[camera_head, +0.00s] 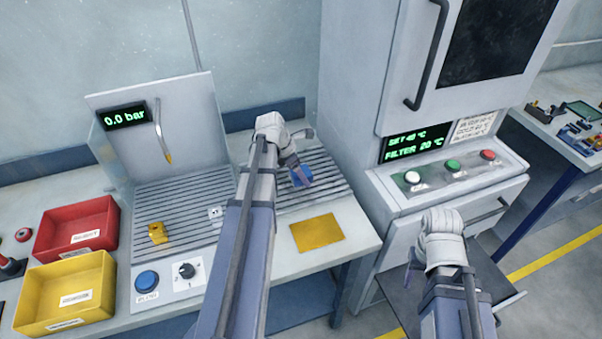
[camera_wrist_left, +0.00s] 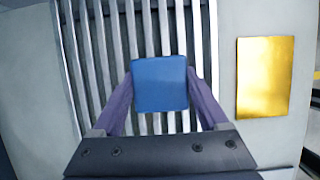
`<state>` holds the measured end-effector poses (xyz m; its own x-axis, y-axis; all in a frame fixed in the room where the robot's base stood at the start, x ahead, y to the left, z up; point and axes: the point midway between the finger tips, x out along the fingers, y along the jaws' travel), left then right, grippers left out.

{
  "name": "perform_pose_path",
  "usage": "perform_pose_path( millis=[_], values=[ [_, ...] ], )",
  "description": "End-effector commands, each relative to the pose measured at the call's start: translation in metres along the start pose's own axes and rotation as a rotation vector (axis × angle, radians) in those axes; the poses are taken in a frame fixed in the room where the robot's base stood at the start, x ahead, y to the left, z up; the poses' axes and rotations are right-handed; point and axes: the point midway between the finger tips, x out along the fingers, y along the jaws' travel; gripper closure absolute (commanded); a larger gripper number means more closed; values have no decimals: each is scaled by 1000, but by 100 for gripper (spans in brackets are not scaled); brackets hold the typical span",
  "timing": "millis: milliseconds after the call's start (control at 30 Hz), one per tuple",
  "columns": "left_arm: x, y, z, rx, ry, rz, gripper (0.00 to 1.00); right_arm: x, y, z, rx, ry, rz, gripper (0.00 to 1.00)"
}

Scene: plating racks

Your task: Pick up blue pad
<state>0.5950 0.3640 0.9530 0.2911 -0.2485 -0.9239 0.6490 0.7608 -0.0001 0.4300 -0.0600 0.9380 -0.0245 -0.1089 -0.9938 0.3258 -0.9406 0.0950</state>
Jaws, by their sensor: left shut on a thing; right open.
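The blue pad (camera_head: 301,178) is a small square block above the grey slatted rack (camera_head: 335,185) on the bench's right part. In the left wrist view the blue pad (camera_wrist_left: 160,84) sits between the purple fingers of my left gripper (camera_wrist_left: 161,90), which is shut on it. Slats show behind the pad; I cannot tell whether it touches them. In the head view my left arm partly hides the rack. My right gripper (camera_head: 412,262) is open in front of the cabinet, at the lower right; its fingers show only in part.
A yellow plate (camera_head: 317,233) lies right of my left arm; it also shows in the left wrist view (camera_wrist_left: 262,77). Red (camera_head: 82,222) and yellow (camera_head: 68,318) bins stand at left. A yellow piece (camera_head: 158,233) lies on the left rack. The button cabinet (camera_head: 357,95) stands close on the right.

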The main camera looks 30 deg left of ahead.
Motion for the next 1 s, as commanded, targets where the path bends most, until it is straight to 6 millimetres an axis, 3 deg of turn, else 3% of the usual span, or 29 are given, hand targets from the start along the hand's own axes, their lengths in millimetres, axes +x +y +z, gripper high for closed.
perform_pose_path(
  millis=[33, 500, 900, 933, 1000],
  values=[
    [-11, 0, 5, 0, 0, 0, 81, -12, 1, 1, 0, 0, 0, 50],
    [-74, 0, 31, 0, 0, 0, 81, -80, 8, 5, -2, 0, 0, 50],
    [-78, 0, 33, 0, 0, 0, 81, -84, 8, 5, -2, 0, 0, 50],
    [-78, 0, 33, 0, 0, 0, 25, -84, 8, 5, -2, 0, 0, 50],
    [-78, 0, 33, 0, 0, 0, 33, -84, 8, 5, -2, 0, 0, 50]
  ],
)
